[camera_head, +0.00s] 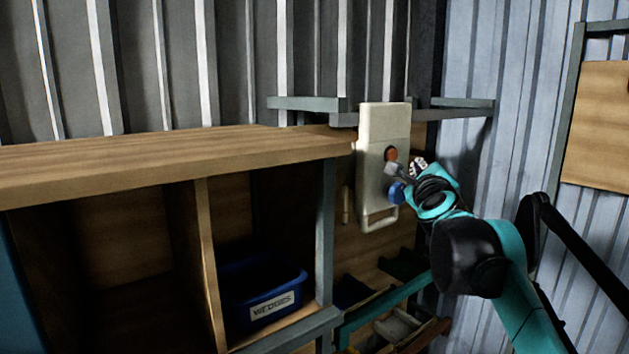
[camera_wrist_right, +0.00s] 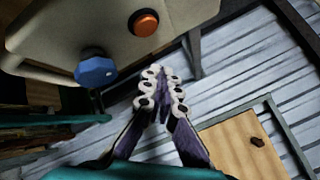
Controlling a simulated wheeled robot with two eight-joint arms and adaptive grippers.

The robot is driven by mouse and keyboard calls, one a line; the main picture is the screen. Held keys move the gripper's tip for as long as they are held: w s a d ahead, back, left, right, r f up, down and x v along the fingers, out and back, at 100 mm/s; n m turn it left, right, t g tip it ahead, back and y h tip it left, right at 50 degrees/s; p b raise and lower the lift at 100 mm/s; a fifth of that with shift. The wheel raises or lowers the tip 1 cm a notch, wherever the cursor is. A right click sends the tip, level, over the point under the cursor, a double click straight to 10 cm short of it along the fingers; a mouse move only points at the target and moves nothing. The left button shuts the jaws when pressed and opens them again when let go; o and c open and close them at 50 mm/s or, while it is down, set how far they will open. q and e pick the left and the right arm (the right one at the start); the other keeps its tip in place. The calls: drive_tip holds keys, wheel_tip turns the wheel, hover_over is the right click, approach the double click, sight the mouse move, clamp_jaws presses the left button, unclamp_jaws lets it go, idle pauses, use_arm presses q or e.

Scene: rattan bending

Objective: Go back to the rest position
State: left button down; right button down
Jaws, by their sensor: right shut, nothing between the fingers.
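My right gripper (camera_head: 405,168) is shut and empty, in front of a cream control box (camera_head: 374,135) in the head view. In the right wrist view its closed fingertips (camera_wrist_right: 160,76) point up past the box. The cream box also shows at the top of that view (camera_wrist_right: 60,35). The box carries an orange-red button (camera_head: 391,153) and a blue knob (camera_head: 396,192). In the wrist view the orange button (camera_wrist_right: 144,22) and blue knob (camera_wrist_right: 96,70) lie to the left of the fingers. I cannot tell whether the fingers touch the box. My left gripper is not in view.
A wooden bench (camera_head: 150,152) with open compartments stands left of the box. A blue bin labelled WEDGES (camera_head: 262,287) sits in one compartment. A lower rack (camera_head: 375,305) holds loose items below the box. Corrugated metal walls (camera_head: 500,110) stand behind, with a wooden board (camera_head: 597,125) at right.

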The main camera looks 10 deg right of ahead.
drive_tip(key=s+a+f+n+g+y, duration=0.2)
drive_tip(key=s+a+f+n+y, duration=0.2)
drive_tip(key=a+f+n, duration=0.6)
drive_tip(key=s+a+f+n+g+y, duration=0.2)
drive_tip(key=s+a+f+n+y, duration=0.2)
drive_tip(key=a+f+n, duration=0.6)
drive_tip(key=s+a+f+n+g, duration=0.1)
drive_tip(key=s+f+n+g, duration=0.15)
drive_tip(key=s+f, duration=0.5)
drive_tip(key=s+f+n+g, duration=0.2)
drive_tip(key=s+f+n, duration=0.2)
drive_tip(key=f, duration=0.7)
drive_tip(key=s+a+f+n+g, duration=0.1)
drive_tip(key=s+f+n+g, duration=0.1)
drive_tip(key=s+f+n, duration=0.5)
wheel_tip(320, 180, down, 35)
drive_tip(key=m+b, duration=0.2)
drive_tip(key=b, duration=3)
drive_tip(key=shift+w+d+r+m+h, duration=0.2)
drive_tip(key=shift+w+d+m+h, duration=0.1)
drive_tip(key=shift+d+m, duration=0.1)
